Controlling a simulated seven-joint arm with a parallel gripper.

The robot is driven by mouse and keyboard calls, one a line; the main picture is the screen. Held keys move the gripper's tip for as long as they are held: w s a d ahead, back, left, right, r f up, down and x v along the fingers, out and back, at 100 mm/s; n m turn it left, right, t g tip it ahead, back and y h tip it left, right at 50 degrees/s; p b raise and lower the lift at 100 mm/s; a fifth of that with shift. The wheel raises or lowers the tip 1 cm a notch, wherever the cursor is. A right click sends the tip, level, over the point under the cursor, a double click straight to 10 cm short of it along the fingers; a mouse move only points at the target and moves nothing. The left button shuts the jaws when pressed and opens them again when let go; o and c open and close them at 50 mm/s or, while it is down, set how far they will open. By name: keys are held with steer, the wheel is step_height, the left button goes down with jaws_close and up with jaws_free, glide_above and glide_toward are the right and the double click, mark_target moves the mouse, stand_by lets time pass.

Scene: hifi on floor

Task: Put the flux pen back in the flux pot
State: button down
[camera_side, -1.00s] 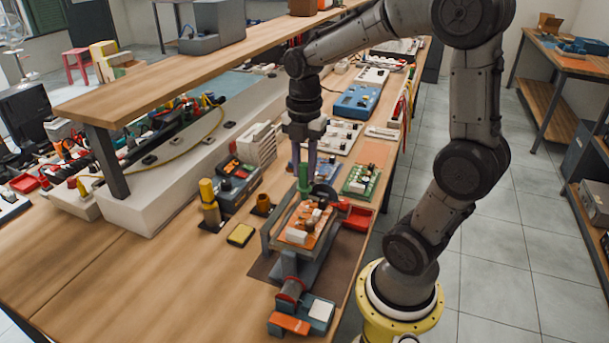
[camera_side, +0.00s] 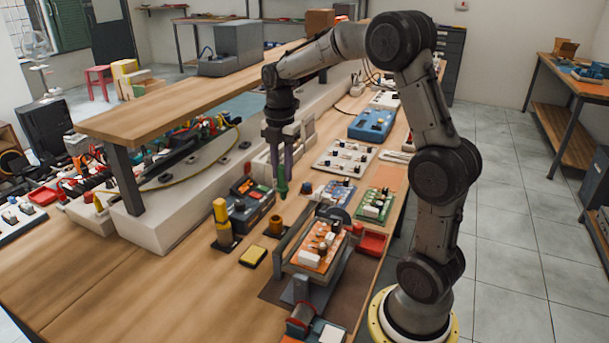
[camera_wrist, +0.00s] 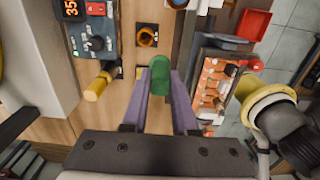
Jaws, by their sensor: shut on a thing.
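My gripper (camera_side: 280,165) is shut on the green flux pen (camera_side: 282,181), which hangs roughly upright below its purple fingers. The wrist view also shows the gripper (camera_wrist: 162,92) with the pen (camera_wrist: 159,72) between its fingers. The flux pot, a small brown-orange open cup (camera_side: 275,227), stands on the bench; it also shows in the wrist view (camera_wrist: 147,36). In the side view the pen is above the pot and slightly to its right, with a clear gap. In the wrist view the pot lies beyond the pen, a little left. The pot looks empty.
A yellow-topped cylinder (camera_side: 221,215) and a blue-grey meter (camera_side: 248,205) stand left of the pot. A yellow pad (camera_side: 253,255) lies in front. A vice holding an orange circuit board (camera_side: 317,245) stands to the right. Bare bench is at front left.

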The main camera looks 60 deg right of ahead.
steer(key=w+d+f, duration=0.1)
steer(key=w+f, duration=0.2)
steer(key=f, duration=0.7)
steer(key=shift+w+d+f, duration=0.2)
steer(key=shift+w+f, duration=0.05)
steer(key=shift+f, duration=0.15)
steer(key=shift+c, duration=0.2)
jaws_free()
stand_by(0.5)
step_height(320, 180, up, 7)
stand_by(0.9)
